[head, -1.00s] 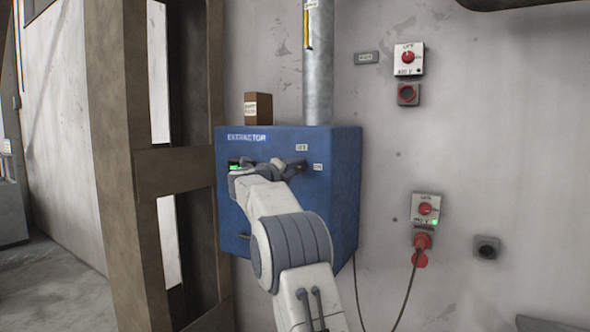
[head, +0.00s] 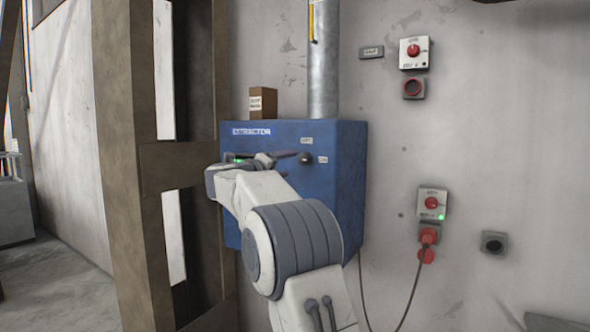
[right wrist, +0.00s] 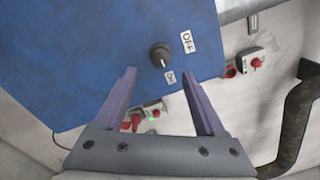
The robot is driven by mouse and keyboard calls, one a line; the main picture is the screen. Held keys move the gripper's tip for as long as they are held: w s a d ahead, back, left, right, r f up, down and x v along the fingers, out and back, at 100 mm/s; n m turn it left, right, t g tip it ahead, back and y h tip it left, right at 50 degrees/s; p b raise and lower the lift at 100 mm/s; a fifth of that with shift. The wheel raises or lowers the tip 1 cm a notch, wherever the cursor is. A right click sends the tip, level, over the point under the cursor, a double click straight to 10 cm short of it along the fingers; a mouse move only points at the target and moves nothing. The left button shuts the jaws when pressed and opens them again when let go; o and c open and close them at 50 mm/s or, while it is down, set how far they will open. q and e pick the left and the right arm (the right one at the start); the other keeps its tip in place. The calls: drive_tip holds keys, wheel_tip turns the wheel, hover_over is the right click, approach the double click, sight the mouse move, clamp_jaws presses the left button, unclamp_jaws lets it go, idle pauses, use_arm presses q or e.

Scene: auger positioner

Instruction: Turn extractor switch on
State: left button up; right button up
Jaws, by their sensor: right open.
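The blue extractor box (head: 345,145) hangs on the wall. Its dark rotary switch (head: 305,158) sits between the OFF label (head: 306,141) and the ON label (head: 322,160). In the right wrist view the switch (right wrist: 159,54) shows a pale mark pointing toward the ON label (right wrist: 170,77). A green light (head: 238,159) glows on the box front. My right gripper (head: 284,156) is left of the switch in the head view. In the right wrist view its open fingers (right wrist: 158,76) are empty and the switch shows clear, beyond the tips. My left gripper is out of view.
A metal pipe (head: 323,60) rises from the box, and a small brown box (head: 262,103) stands on top. A brown column frame (head: 130,150) stands close on the left. Red-knob wall switches (head: 413,52) and a red plug with cable (head: 428,240) are to the right.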

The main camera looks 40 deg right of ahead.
drive_tip(key=v, duration=0.2)
drive_tip(key=shift+s+a, duration=0.2)
drive_tip(key=shift+a, duration=0.15)
